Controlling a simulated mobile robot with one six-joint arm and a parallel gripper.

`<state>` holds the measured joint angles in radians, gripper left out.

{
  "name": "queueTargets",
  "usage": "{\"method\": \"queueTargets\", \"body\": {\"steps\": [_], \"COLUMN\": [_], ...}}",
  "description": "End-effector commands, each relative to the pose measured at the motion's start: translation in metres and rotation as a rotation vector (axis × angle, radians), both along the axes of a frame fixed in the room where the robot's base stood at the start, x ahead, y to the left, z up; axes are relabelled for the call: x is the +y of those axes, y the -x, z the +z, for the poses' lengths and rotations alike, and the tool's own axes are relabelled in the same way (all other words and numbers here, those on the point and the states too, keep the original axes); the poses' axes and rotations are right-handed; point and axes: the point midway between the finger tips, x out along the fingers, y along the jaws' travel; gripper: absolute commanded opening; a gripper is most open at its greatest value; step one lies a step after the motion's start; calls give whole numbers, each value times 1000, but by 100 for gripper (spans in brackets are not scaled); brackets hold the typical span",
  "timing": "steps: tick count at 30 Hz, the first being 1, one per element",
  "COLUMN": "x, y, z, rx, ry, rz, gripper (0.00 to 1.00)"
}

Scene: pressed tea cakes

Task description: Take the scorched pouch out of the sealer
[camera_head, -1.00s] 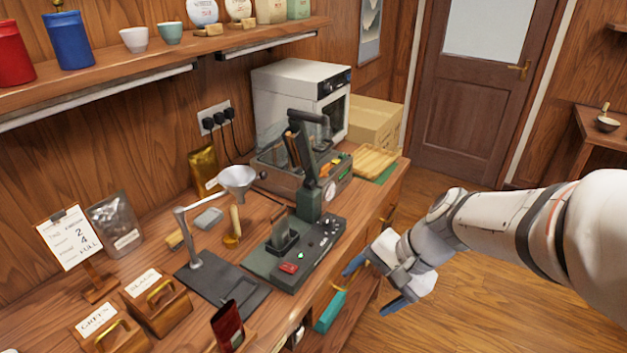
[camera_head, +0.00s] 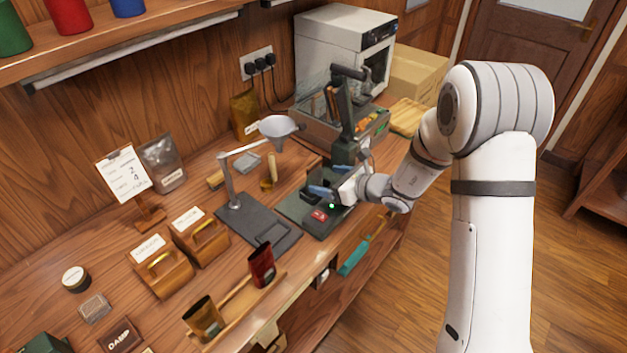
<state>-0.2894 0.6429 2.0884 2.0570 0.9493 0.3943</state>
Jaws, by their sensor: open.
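The sealer (camera_head: 291,212) is most likely the dark green machine with a flat base, an upright post and a lever, at the front of the counter. It has a red button and a small green light. My gripper (camera_head: 322,187) is open, with blue fingers low over the sealer's base, in front of its post. A dark upright shape stands by the fingers, partly hidden; I cannot tell whether it is the scorched pouch. I cannot tell whether the fingers touch anything.
A funnel (camera_head: 279,127) on a stand is left of the sealer. A clear-lidded box (camera_head: 300,114) and a white oven-like appliance (camera_head: 330,45) stand behind it. A shelf (camera_head: 130,38) overhangs the counter.

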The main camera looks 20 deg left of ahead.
Motion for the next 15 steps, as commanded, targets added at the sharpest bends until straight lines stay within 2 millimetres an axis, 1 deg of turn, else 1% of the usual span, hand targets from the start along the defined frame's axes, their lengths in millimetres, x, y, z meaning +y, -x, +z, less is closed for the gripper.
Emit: {"method": "queueTargets", "body": {"steps": [10,15], "x": [37,47], "y": [-10,-15], "z": [-18,-24], "rx": [-1,-2], "ry": [1,2], "rz": [3,1], "gripper": [80,80]}}
